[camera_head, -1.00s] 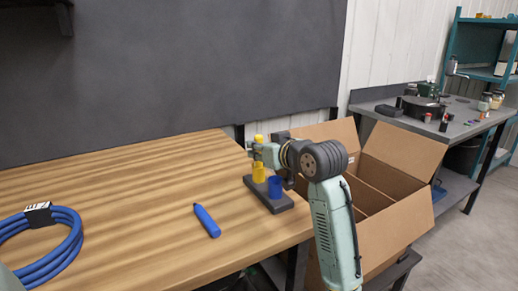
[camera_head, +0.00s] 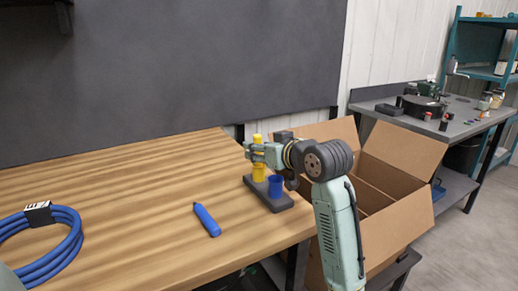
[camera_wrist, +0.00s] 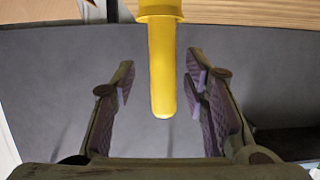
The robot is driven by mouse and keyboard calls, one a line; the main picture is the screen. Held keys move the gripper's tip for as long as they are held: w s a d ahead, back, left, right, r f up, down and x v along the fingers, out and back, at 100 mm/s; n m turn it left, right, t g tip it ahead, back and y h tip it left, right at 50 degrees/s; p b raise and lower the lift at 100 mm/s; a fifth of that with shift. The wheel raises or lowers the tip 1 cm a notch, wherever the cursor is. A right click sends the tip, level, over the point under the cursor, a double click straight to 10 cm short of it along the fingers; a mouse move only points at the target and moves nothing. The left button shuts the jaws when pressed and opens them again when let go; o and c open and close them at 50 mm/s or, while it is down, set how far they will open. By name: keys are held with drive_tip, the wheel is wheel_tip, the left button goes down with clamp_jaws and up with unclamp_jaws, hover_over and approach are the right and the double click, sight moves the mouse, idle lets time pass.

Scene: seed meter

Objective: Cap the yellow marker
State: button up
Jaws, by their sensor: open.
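The yellow marker (camera_head: 257,138) stands upright, rounded end up, on the dark holder (camera_head: 291,204). Below my gripper is a wider yellow part (camera_head: 259,173), apparently its cap. In the wrist view the narrow yellow marker body (camera_wrist: 162,75) runs from this wider yellow collar (camera_wrist: 160,10) down between my fingers. My gripper (camera_head: 254,151) is at the marker's height, with fingers on both sides. In the wrist view my gripper (camera_wrist: 160,62) is open, with visible gaps on both sides of the marker. How deep the marker sits in the collar cannot be seen fully.
A blue cup-like cap (camera_head: 276,187) stands on the holder beside the yellow one. A blue marker (camera_head: 206,220) lies on the wooden table (camera_head: 120,200). A coiled blue cable (camera_head: 65,245) is at left. An open cardboard box (camera_head: 395,225) stands right of the table.

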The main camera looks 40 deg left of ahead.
drive_tip(key=v, duration=1.1)
